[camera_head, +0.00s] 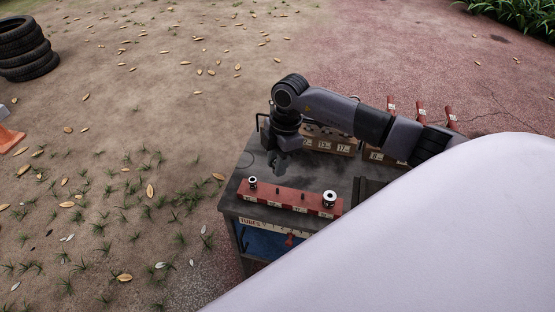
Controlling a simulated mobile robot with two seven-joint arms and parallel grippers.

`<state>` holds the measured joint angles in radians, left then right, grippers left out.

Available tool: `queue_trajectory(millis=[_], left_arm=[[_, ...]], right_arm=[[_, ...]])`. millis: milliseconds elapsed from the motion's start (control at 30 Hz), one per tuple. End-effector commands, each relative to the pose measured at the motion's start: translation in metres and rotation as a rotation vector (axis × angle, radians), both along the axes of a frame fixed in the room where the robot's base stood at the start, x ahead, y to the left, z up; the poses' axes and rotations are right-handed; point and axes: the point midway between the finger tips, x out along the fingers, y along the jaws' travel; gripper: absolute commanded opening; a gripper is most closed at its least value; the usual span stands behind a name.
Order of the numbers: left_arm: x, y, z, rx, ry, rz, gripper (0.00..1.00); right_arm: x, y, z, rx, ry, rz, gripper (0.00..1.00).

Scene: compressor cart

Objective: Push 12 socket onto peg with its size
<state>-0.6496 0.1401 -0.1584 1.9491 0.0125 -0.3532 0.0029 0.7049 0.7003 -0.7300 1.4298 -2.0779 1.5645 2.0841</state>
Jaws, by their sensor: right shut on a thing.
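A red rail (290,201) with small pegs and number labels lies along the front of the cart top. A small socket (252,183) stands at its left end and a wider silver socket (329,199) at its right end. Two bare dark pegs show between them. My right gripper (281,167) points down above the cart, behind the rail and apart from it. It is shut on the 12 socket, which is small and mostly hidden at the fingertips; its size mark cannot be read. My left gripper is not in view.
A wooden holder (335,146) with numbered labels stands behind, partly covered by my arm. Several red-handled things (421,112) stand at the back right. The dark cart top (310,174) has bare room behind the rail. My pale body covers the lower right.

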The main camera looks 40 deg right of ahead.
Motion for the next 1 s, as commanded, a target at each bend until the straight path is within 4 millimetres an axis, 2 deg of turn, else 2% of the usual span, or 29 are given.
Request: queue_trajectory(millis=[533,700,1000], left_arm=[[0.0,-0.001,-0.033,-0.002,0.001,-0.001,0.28],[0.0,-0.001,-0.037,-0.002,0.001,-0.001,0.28],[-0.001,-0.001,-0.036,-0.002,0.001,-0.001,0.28]], right_arm=[[0.0,0.0,-0.052,-0.001,0.002,0.001,0.0],[0.0,0.0,-0.058,0.0,0.002,0.002,0.0],[0.0,0.0,-0.057,0.0,0.001,0.002,0.0]])
